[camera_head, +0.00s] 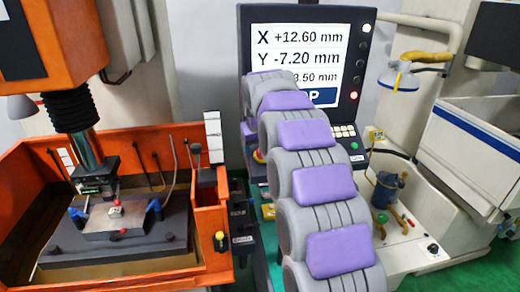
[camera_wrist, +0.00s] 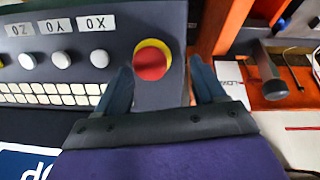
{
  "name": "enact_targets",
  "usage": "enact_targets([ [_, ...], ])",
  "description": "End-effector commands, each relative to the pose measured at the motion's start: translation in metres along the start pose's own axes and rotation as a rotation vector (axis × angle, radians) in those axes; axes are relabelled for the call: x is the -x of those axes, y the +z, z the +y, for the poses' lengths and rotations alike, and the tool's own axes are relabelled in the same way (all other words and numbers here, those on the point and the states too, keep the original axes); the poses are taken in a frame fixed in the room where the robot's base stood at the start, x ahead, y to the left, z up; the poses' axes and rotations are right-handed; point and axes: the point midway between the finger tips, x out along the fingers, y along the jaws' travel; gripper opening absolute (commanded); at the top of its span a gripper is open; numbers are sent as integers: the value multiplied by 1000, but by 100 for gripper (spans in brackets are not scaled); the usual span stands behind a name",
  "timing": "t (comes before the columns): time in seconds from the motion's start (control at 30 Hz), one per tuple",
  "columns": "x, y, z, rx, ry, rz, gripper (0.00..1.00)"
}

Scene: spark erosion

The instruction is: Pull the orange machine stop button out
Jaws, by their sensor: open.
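A round red stop button (camera_wrist: 151,62) with a yellow ring sits on the dark control panel (camera_wrist: 215,12) in the wrist view. In the head view a small red and yellow part of it (camera_head: 259,156) shows at the panel's lower left, mostly hidden by my arm. My gripper (camera_wrist: 160,66) is open, with one finger on each side of the button in the picture. Nothing is held. I cannot tell whether the fingers touch the button or how far it stands out. My gripper is hidden behind my arm in the head view.
White round keys (camera_wrist: 62,60) and a lit keypad (camera_wrist: 45,94) lie left of the button in the wrist view. The orange machine (camera_head: 210,215) with its tank stands left in the head view, the screen (camera_head: 330,50) behind my arm. A cream machine (camera_head: 430,225) stands right.

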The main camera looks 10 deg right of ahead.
Motion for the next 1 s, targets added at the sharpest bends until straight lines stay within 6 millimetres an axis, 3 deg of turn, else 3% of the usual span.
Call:
enact_targets([
  [0.2,-18,0,9,-4,-5,2,69],
  [0.5,-18,1,6,-2,-2,4,69],
  [1.0,-18,0,4,-1,-4,3,22],
])
